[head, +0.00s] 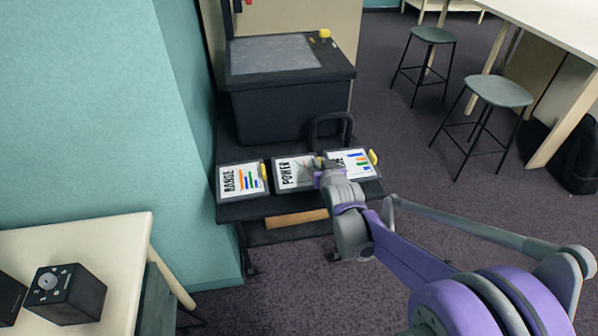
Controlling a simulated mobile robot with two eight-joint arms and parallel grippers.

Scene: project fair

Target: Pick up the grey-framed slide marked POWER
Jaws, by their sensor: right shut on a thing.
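The grey-framed slide marked POWER (286,174) lies in the middle of a row of slides on a dark cart shelf, its lettering running sideways. My right gripper (319,165) is at its right edge, shut on the slide there and hiding that edge. Whether the slide is lifted off the shelf cannot be told. A slide marked RANGE (236,181) with coloured bars lies to its left. A third slide (357,164) lies to its right, its label partly hidden by my gripper. My left gripper is not in view.
A dark box (285,110) with a grey top stands behind the slides on the cart (229,212). A dark handle (331,122) rises behind the third slide. A teal wall (90,110) is close on the left. Stools (499,92) and a white table (570,25) stand right.

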